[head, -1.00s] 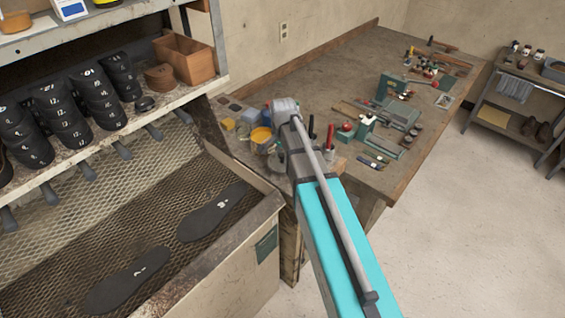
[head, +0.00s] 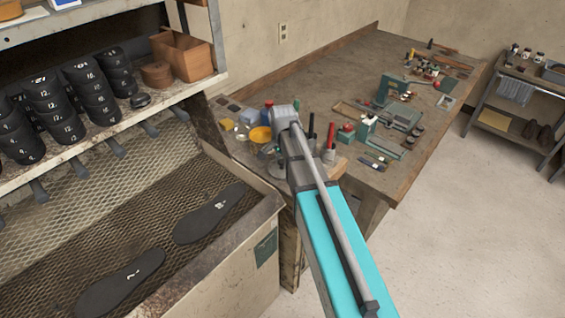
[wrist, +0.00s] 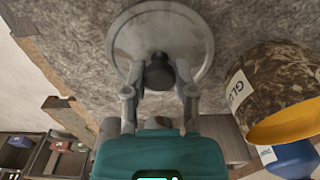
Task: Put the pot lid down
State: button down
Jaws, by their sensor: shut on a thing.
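The pot lid (wrist: 190,38) is a round, grey metal disc with a dark knob (wrist: 158,72) at its middle. In the wrist view, the two fingers of my gripper (wrist: 160,78) are closed on the knob from both sides. The lid is over the rough grey bench top; I cannot tell whether it touches it. In the head view, part of the lid (head: 277,170) shows beside my arm, which hides most of my gripper. The glue pot (wrist: 275,82), mottled brown with a yellow opening, is right of the lid; its yellow top (head: 260,134) shows in the head view.
A blue container (wrist: 293,160) is close to the pot. Red and dark bottles (head: 330,140) stand right of my wrist. Tools and a green machine (head: 400,112) are farther along the bench (head: 320,75). A mesh-floored bin with black soles (head: 205,215) is at the left.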

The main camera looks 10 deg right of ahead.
aim_at(282, 161)
jog(key=shift+f, duration=0.2)
jog(key=shift+c, duration=2.1)
grip_release()
jog(key=shift+r, duration=0.1)
jog(key=shift+r, duration=0.15)
notch_tip(282, 161, up, 12)
jog(key=p, duration=1.2)
